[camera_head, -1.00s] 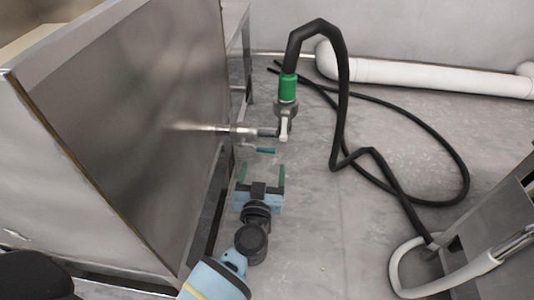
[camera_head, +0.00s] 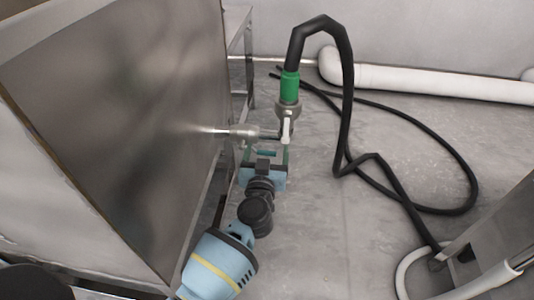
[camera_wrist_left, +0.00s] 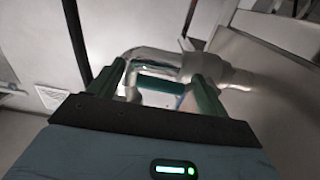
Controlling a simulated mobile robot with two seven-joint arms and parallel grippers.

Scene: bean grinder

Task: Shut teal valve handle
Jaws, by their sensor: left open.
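The teal valve handle (camera_head: 266,153) is a short bar below the metal pipe (camera_head: 244,132) that comes out of the steel tank's side. My left gripper (camera_head: 267,158) is open, with its two green fingers at either side of the handle. In the left wrist view the teal handle (camera_wrist_left: 160,84) shows between the spread fingers (camera_wrist_left: 156,88), just beyond the palm, with the pipe fitting (camera_wrist_left: 160,62) behind it. I cannot tell whether either finger touches the handle. My right gripper is not in view.
The large steel tank (camera_head: 120,120) stands close on the left of the arm.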

